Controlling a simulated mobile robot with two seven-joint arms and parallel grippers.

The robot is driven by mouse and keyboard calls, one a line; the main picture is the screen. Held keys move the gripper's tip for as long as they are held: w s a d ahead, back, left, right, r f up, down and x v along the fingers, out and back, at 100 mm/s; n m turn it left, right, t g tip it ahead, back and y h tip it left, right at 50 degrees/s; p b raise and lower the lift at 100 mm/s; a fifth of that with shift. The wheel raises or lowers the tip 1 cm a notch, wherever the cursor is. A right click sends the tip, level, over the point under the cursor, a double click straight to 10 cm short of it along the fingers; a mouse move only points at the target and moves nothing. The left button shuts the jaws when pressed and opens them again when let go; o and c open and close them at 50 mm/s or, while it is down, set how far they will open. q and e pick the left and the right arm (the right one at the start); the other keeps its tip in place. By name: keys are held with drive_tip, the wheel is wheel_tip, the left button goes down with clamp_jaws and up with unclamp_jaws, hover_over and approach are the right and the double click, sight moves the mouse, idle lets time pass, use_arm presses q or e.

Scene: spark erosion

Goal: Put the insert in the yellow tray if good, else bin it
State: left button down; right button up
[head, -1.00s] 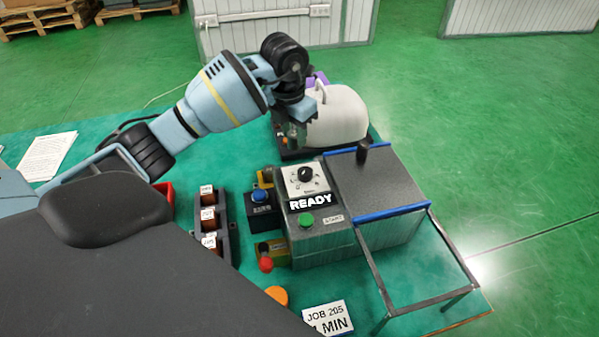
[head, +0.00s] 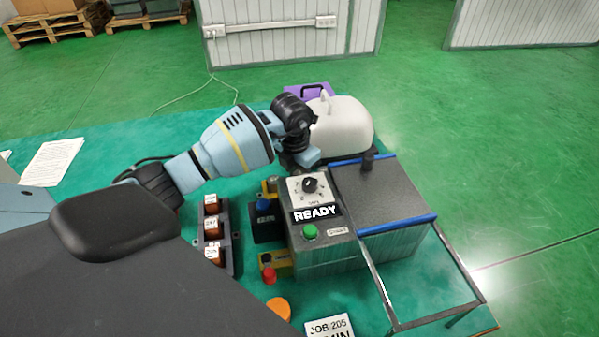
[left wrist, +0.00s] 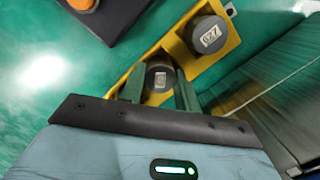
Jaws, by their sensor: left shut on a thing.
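My left gripper (left wrist: 159,84) has its two green fingers on either side of a dark cylindrical insert (left wrist: 159,79) with a pale label, and is shut on it. The insert is at the near end of a yellow holder (left wrist: 131,86); I cannot tell whether it is lifted. A second dark cylinder, its label (left wrist: 211,37) seeming to read 027, stands at the holder's other end. In the head view a yellow part (head: 270,186) shows beside the control box, while my wrist hides the fingertips. My right gripper is out of view.
The control box (head: 318,250) reads READY, with a dark tank (head: 380,195) and open frame on its right. A pale rounded housing (head: 340,128) stands behind. A dark rack (head: 226,245) with labelled copper pieces is left.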

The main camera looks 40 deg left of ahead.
use_arm(q)
drive_tip(key=shift+f, duration=0.1)
drive_tip(key=c, duration=1)
unclamp_jaws()
drive_tip(key=r, duration=0.4)
drive_tip(key=s+r, duration=0.1)
drive_tip(key=r, duration=0.7)
drive_tip(key=shift+s+r+p, duration=0.1)
drive_tip(key=shift+s+p, duration=0.1)
drive_tip(key=shift+p, duration=0.15)
